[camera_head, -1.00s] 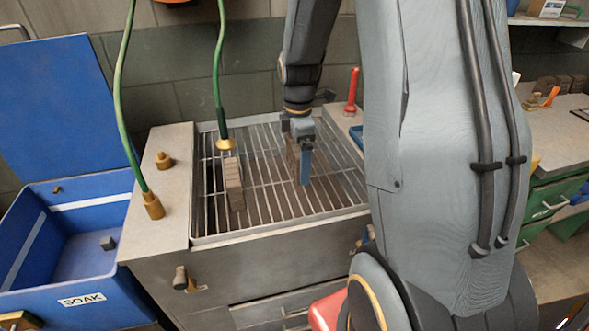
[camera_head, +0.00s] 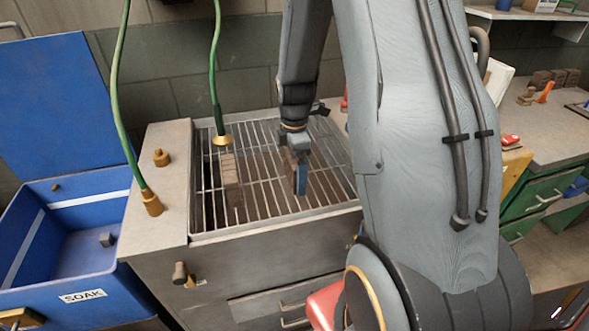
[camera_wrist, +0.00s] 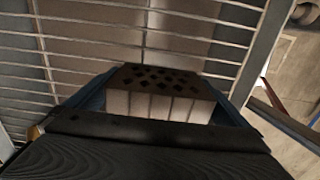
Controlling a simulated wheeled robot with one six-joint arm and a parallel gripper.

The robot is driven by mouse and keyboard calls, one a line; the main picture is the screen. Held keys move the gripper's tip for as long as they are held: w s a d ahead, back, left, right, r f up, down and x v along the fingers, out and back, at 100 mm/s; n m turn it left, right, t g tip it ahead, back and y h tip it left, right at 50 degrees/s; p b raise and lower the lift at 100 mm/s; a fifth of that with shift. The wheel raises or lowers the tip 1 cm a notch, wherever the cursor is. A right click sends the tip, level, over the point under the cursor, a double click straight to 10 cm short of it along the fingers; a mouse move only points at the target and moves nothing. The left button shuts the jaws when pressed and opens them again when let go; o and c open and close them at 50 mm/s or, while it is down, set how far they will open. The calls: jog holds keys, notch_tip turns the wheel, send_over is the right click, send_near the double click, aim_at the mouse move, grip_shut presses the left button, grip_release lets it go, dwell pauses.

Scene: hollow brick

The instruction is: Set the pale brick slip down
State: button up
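My gripper (camera_head: 300,178) is over the right half of a metal grate (camera_head: 262,208), its blue fingers pointing down. In the wrist view a brick (camera_wrist: 158,104) sits between the two blue fingers, which appear shut on it. Its near face is pale and grooved; its top is dark with several holes. I take it for the pale brick slip, but cannot be sure. In the head view it is mostly hidden behind the fingers. Whether it touches the grate cannot be told. Another brick (camera_head: 231,180) lies on the left of the grate.
A green hose with a brass nozzle (camera_head: 222,139) hangs above the grate near the left brick. A blue bin marked SOAK (camera_head: 82,296) stands open at left. A second hose ends at a brass fitting (camera_head: 151,203). The grate's front middle is clear.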

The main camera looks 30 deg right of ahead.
notch_tip(320, 180, up, 12)
jog(key=b, duration=0.2)
jog(key=shift+f+b, duration=0.25)
jog(key=shift+b, duration=0.05)
jog(key=shift+a+r, duration=0.1)
jog(key=shift+r, duration=0.25)
jog(key=s+a+f+m, duration=0.1)
jog(key=s+a+m, duration=0.2)
jog(key=s+m, duration=0.1)
jog(key=s+a+f+m, duration=0.1)
jog(key=s+a+m, duration=0.3)
jog(key=m, duration=0.1)
jog(key=s+a+f+m+t, duration=0.1)
jog(key=s+a+f+m, duration=0.1)
jog(key=s+m, duration=0.3)
jog(key=shift+a+m, duration=0.3)
jog(key=shift+a, duration=0.35)
jog(key=shift+s+a+f+m, duration=0.1)
jog(key=shift+s+a+m, duration=0.15)
jog(key=shift+s+m, duration=0.3)
